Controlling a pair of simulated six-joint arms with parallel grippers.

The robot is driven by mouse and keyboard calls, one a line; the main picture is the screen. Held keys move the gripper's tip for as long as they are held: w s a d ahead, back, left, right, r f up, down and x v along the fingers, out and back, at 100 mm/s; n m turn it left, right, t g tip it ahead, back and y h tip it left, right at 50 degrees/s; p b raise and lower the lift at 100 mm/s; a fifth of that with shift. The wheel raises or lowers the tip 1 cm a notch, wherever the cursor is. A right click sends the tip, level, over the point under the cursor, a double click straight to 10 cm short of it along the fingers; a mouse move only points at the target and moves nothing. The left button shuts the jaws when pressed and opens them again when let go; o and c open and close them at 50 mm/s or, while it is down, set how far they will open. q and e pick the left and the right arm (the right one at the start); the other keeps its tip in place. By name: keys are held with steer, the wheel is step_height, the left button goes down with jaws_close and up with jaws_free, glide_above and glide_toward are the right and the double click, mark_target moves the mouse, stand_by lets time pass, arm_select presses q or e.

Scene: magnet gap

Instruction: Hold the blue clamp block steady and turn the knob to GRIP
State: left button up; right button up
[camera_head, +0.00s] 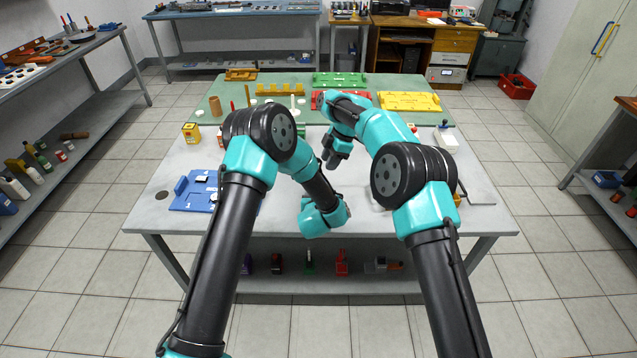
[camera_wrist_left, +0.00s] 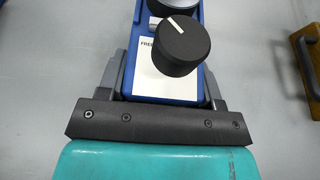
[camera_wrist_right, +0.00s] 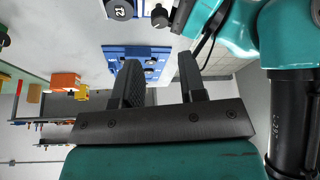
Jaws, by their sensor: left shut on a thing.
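The blue clamp block (camera_wrist_left: 197,88) shows in the left wrist view, with a white label whose visible letters read "FRE" at its left. A black round knob (camera_wrist_left: 180,45) with a white pointer line stands on it, the line toward the upper left. My left gripper (camera_wrist_left: 162,85) is shut on the block, one grey finger at each side. In the head view the block is hidden behind my arms. My right gripper (camera_wrist_right: 160,68) is open with nothing between its fingers; in the head view it (camera_head: 334,158) hangs over the table, apart from the table top.
A blue board (camera_head: 196,190) lies at the table's left. A small yellow box (camera_head: 191,132) stands behind it. Green, red and yellow (camera_head: 409,101) trays lie along the back on a green mat.

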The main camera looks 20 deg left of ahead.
steer(key=x, duration=0.9)
steer(key=shift+a+f, duration=0.15)
steer(key=shift+f, duration=0.2)
steer(key=shift+c, duration=0.2)
steer(key=shift+s, duration=0.1)
steer(key=c, duration=0.6)
